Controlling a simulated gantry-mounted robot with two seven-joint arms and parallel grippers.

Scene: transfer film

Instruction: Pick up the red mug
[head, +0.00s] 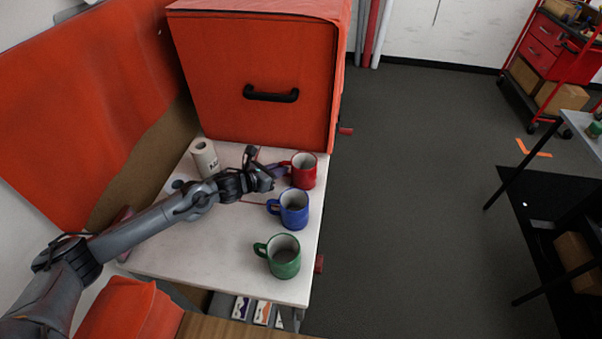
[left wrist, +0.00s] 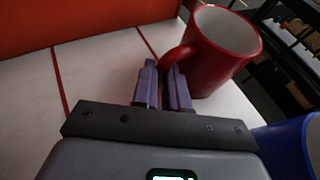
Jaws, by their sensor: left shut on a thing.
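The red mug (head: 304,171) stands upright at the far right of the white table, its handle toward the left. It also shows in the left wrist view (left wrist: 222,58), just beyond my fingers. My left gripper (head: 279,170) reaches in from the left, and its purple fingers are shut on the mug's handle. In the left wrist view the left gripper (left wrist: 164,78) has its fingertips at the handle. The mug looks to be on the table or very close to it; I cannot tell which. My right gripper is not in view.
A blue mug (head: 294,209) stands close in front of the red one, and a green mug (head: 284,257) nearer still. A white roll (head: 205,158) stands at the back left. A large orange box (head: 262,110) with a black handle rises behind. The table's (head: 200,245) front left is clear.

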